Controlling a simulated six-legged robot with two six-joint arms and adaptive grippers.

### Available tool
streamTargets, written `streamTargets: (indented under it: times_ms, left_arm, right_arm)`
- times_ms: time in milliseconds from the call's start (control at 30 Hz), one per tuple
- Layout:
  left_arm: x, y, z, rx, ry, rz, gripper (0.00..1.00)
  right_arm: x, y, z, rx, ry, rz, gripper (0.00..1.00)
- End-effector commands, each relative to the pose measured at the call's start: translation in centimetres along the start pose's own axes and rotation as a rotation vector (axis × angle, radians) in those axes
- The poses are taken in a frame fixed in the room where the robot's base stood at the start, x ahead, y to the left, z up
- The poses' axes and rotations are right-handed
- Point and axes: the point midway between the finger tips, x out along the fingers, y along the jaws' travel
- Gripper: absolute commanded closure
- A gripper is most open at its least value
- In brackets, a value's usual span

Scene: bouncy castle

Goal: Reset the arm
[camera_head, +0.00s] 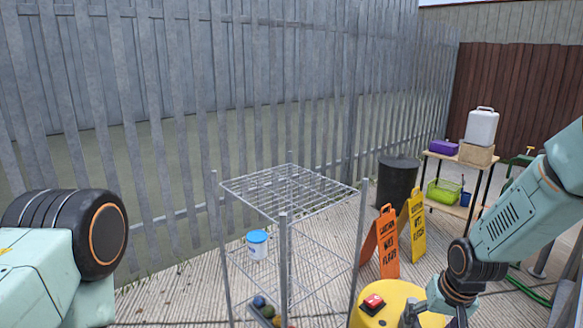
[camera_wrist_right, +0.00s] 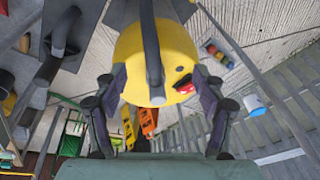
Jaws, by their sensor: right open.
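My right arm (camera_head: 512,220) comes in from the right in the head view and reaches down. Its gripper (camera_head: 436,315) is at the bottom edge, beside and partly in front of a yellow round-topped object (camera_head: 390,292) with a red button (camera_head: 372,303). In the right wrist view my right gripper (camera_wrist_right: 160,95) has its two fingers wide apart with nothing clasped between them. The yellow object (camera_wrist_right: 178,48) shows beyond the fingers there. My left arm shows only as a link at the left edge; its gripper is out of view.
A wire rack (camera_head: 290,187) stands left of the yellow object, with a white blue-lidded tub (camera_head: 257,247) on a lower level. Orange (camera_head: 387,245) and yellow (camera_head: 417,225) wet-floor signs, a black drum (camera_head: 397,180) and a loaded shelf table (camera_head: 455,208) stand behind. A metal fence closes the back.

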Motion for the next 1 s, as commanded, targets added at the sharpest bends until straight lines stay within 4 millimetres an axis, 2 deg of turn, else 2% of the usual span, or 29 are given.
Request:
streamTargets:
  times_ms: [133,267,367,400,467,500,600,700,833,1000]
  left_arm:
    - [0.6,0.0,0.0,0.000,0.001,0.000,0.60]
    - [1.6,0.0,0.0,0.000,0.001,0.000,0.60]
    - [2.6,0.0,0.0,0.000,0.000,0.000,0.60]
    - [3.0,0.0,0.0,0.000,0.000,0.000,0.60]
    - [3.6,0.0,0.0,0.000,0.000,0.000,0.60]
    - [4.0,0.0,0.0,0.000,0.000,0.000,0.60]
    - [5.0,0.0,0.0,0.000,0.000,0.000,0.60]
    - [5.6,0.0,0.0,0.000,0.000,0.000,0.60]
    - [6.3,-0.1,0.0,0.000,0.000,0.000,0.60]
    - [6.4,-0.1,0.0,0.000,0.000,0.000,0.60]
  right_arm:
    - [2.6,-0.9,3.3,-0.038,0.051,-0.029,0.30]
    - [6.0,-1.3,9.2,-0.077,0.074,-0.041,0.30]
    - [8.3,-0.8,15.0,-0.107,0.068,-0.027,0.30]
    - [9.0,-0.4,17.6,-0.119,0.057,-0.017,0.30]
    - [9.8,0.2,21.4,-0.137,0.035,0.000,0.30]
    - [10.2,0.8,23.9,-0.147,0.015,0.013,0.30]
    - [10.6,2.0,29.8,-0.166,-0.056,0.043,0.30]
    - [10.8,3.0,34.3,-0.178,-0.140,0.064,0.30]
    - [11.3,3.8,37.9,-0.194,-0.218,0.077,0.30]
    - [11.5,4.0,39.0,-0.196,-0.242,0.080,0.30]
